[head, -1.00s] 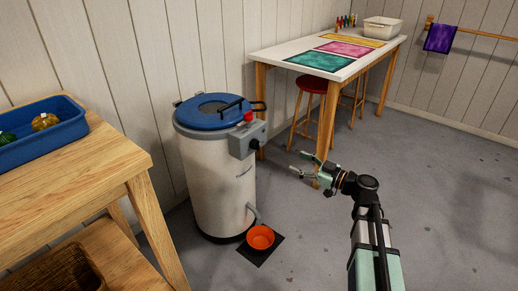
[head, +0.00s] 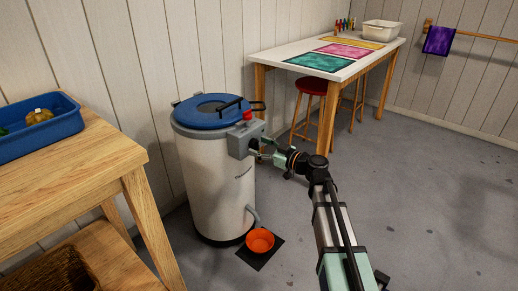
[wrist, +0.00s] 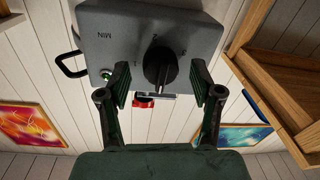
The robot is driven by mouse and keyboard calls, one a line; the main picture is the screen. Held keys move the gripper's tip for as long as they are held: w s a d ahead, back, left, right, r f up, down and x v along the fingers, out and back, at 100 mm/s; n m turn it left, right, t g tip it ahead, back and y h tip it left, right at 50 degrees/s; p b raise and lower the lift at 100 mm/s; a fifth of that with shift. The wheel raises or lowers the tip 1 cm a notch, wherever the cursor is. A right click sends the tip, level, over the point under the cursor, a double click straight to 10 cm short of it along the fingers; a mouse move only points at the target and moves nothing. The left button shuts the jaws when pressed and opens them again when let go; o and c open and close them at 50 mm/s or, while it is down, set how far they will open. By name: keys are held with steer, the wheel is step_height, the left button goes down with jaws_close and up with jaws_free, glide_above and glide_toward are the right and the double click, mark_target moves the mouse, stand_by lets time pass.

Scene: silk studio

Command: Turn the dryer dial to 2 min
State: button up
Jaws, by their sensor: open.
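The dryer (head: 215,185) is a white upright drum with a blue lid (head: 212,110). Its grey control box (head: 243,139) sits on the upper right side. In the wrist view the control box (wrist: 122,30) fills the upper middle and carries a black dial (wrist: 160,65) and the letters MIN. My gripper (head: 258,147) is at the box's front face. In the wrist view my gripper (wrist: 160,82) is open, with one finger on each side of the dial.
An orange bowl (head: 260,240) stands on a dark mat below the spout. A wooden table (head: 110,160) with a blue tray (head: 40,135) is at left. Floor at right is clear.

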steer(key=shift+w+a, duration=0.2)
steer(key=shift+a, duration=0.15)
steer(key=shift+c, duration=0.2)
steer(key=c, duration=1.1)
